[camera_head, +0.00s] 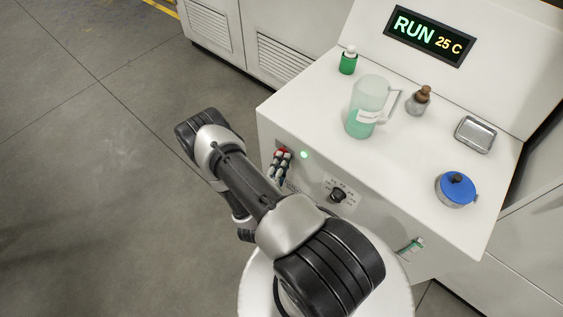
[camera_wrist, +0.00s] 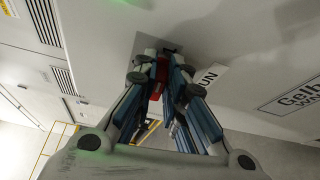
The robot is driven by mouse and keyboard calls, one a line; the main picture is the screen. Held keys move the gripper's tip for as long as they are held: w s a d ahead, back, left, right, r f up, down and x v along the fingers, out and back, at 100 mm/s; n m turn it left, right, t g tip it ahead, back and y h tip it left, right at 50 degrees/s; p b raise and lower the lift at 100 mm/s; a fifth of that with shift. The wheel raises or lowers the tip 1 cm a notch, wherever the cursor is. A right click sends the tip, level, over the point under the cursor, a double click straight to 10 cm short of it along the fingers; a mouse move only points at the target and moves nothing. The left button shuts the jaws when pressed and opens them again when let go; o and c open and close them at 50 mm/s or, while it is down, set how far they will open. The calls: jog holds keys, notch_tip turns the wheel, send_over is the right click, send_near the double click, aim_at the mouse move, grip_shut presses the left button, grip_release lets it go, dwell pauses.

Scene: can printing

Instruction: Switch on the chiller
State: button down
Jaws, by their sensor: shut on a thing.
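The white machine (camera_head: 275,110) has a dark display (camera_head: 429,36) reading "RUN 25 C". A green light (camera_head: 304,155) is lit on its front panel. My gripper (camera_head: 280,163) is at the left part of that front panel, below and left of the light. In the wrist view my gripper (camera_wrist: 163,88) is shut on a red switch (camera_wrist: 159,72) on a grey plate. The fingers hide most of the switch, and its exact position cannot be told. A label beside it shows "UN" (camera_wrist: 209,77). The red also shows at my fingertips in the head view.
On the machine top stand a green bottle (camera_head: 348,62), a clear jug (camera_head: 367,107), a brown-topped bottle (camera_head: 419,101), a metal tray (camera_head: 475,134) and a blue-lidded pot (camera_head: 456,189). A black knob (camera_head: 338,195) is right of my gripper. The floor at left is clear.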

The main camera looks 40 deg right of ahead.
jog(key=shift+f+m, duration=0.15)
jog(key=shift+m, duration=0.35)
jog(key=c, duration=1.6)
grip_release()
jog(key=shift+c, duration=0.2)
jog(key=v, duration=1.2)
jog(key=shift+f, duration=0.25)
